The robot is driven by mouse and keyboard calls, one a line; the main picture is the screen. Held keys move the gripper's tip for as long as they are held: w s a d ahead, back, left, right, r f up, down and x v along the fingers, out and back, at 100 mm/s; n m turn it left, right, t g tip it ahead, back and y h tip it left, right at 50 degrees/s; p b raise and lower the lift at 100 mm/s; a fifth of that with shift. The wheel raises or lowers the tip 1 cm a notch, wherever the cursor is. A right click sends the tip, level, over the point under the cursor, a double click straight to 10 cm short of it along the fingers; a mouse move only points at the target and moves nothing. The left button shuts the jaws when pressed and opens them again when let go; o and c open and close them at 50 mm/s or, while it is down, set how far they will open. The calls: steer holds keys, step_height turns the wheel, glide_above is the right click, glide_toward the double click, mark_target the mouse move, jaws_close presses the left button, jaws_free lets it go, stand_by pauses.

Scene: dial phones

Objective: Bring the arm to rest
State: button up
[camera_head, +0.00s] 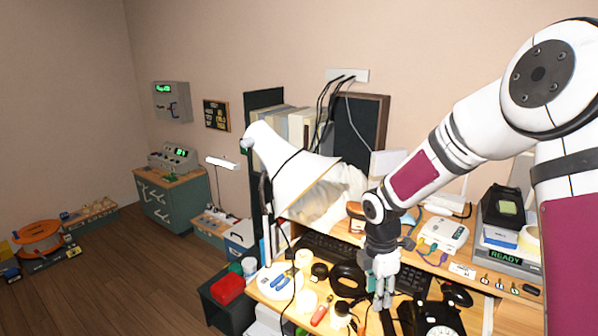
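My gripper (381,298) hangs at the end of my white and maroon arm, pointing down over the cluttered desk (487,312). Its grey fingers are small in the picture, so I cannot tell whether they are open or shut, and I see nothing clearly held. A black dial phone (438,320) stands to the right of and below the gripper in the picture, cut off by the bottom edge. The gripper hides part of the desk and of the dark keyboard (325,246) behind it.
A large white lamp (288,170) leans over the desk to the left of the gripper. A white device (443,234) and a box marked READY (505,258) stand to the right. Small tools crowd the desk front. The wooden floor (140,275) at left is mostly clear.

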steer(key=s+d+r+m+t+h+p, duration=0.1)
steer(key=s+r+m, duration=0.5)
steer(key=r, duration=0.4)
steer(key=s+d+r+m+t+p, duration=0.1)
steer(key=s+r+m, duration=0.4)
steer(key=s+r, duration=0.4)
steer(key=s+a+r+m, duration=0.1)
steer(key=s+r+m, duration=0.1)
steer(key=s, duration=0.3)
steer(key=s+r+m+t+y+p, duration=0.1)
steer(key=s+r+m, duration=0.1)
steer(key=s+m, duration=0.2)
steer(key=s+a+r+m+t, duration=0.1)
steer(key=s+r+m, duration=0.2)
steer(key=s, duration=0.3)
steer(key=shift+s+a+m+y, duration=0.25)
steer(key=shift+a+m+y, duration=0.05)
steer(key=shift+m+y, duration=0.1)
steer(key=shift+d+r, duration=0.15)
